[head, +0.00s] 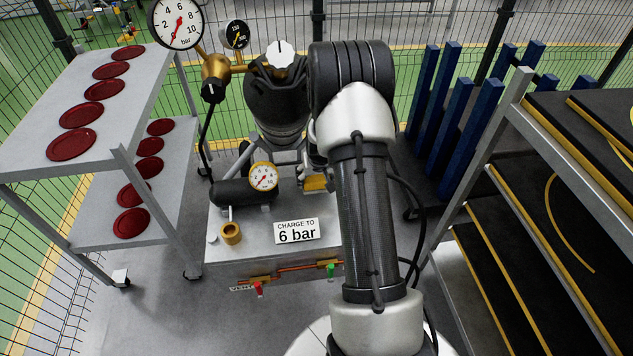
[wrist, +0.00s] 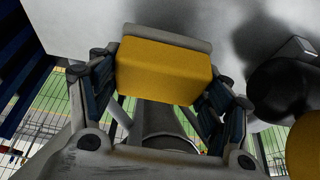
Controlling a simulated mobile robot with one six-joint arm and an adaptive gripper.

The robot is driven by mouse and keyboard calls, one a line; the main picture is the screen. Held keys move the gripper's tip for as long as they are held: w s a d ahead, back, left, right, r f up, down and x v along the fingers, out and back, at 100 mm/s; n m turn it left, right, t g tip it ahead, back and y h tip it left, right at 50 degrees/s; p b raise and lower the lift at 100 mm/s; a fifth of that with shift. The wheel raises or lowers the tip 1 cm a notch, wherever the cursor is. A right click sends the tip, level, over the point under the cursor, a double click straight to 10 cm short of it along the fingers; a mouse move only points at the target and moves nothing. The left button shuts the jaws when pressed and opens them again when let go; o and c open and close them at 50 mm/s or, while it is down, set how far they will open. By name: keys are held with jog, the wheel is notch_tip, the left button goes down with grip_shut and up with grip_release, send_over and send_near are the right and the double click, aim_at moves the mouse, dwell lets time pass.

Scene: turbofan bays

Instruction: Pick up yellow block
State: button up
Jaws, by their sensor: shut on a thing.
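The yellow block (wrist: 165,72) fills the upper middle of the wrist view, between the fingers of my gripper (wrist: 163,86). The gripper is shut on it. In the head view a small part of the yellow block (head: 315,183) shows at the grey bench top, left of my arm, which hides the rest. In the head view my gripper (head: 312,160) is mostly hidden behind the arm. I cannot tell whether the block touches the bench top.
The bench (head: 315,252) carries a black cylinder with a gauge (head: 264,177), a brass fitting (head: 231,233) and a "6 bar" sign (head: 297,231). A shelf with red plates (head: 82,115) stands left. Blue posts (head: 450,125) and a black-shelved rack (head: 560,150) stand right.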

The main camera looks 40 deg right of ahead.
notch_tip(320, 180, up, 4)
jog(key=shift+p, duration=0.5)
jog(key=s+a+b, duration=0.4)
jog(key=s, duration=0.3)
jog(key=s+a+b, duration=0.4)
jog(key=s+a, duration=0.1)
jog(key=s, duration=0.3)
jog(key=shift+s+a+f+b, duration=0.2)
jog(key=shift+s+f+b, duration=0.05)
jog(key=shift+f+b, duration=0.15)
